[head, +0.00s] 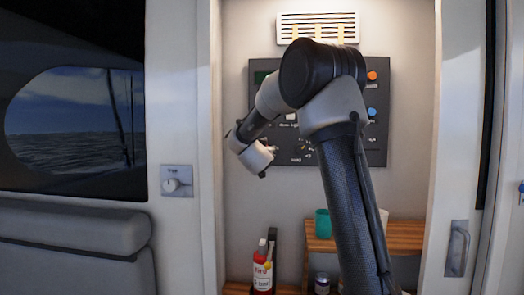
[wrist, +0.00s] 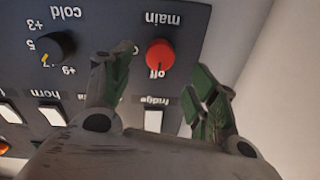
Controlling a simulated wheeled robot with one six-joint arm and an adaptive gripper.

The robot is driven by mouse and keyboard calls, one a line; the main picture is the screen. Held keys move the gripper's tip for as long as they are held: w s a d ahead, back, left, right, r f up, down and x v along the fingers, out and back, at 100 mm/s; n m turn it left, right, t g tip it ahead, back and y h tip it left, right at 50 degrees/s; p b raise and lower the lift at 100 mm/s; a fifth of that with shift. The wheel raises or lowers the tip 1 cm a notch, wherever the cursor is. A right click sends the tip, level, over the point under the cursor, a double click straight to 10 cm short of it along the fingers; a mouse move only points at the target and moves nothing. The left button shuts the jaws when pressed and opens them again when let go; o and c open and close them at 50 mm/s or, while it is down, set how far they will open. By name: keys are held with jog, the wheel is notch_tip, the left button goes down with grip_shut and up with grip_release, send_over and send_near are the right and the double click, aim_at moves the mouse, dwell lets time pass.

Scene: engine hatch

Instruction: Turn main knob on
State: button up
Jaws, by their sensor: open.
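The main knob (wrist: 160,54) is red and round, on a dark grey panel (wrist: 100,28), in the upper middle of the wrist view. The panel's lettering appears upside down there, with "main" above the knob and "off" below it. No pointer mark on the knob is clear. My gripper (wrist: 160,64) is open, with one green-padded finger on each side of the knob in the picture. Nothing is held; whether the fingers touch the knob or panel cannot be told. In the head view the panel (head: 380,142) is partly covered by my arm, which hides the main knob and the fingertips.
A black knob (wrist: 48,47) labelled "cold" and white switches, one (wrist: 153,120) under "fridge", are close by. Below the panel are a wooden shelf (head: 405,236), a teal cup (head: 323,223) and a red bottle (head: 262,276).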

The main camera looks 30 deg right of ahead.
jog(key=x, duration=0.5)
jog(key=shift+w+d, duration=0.25)
jog(key=c, duration=1)
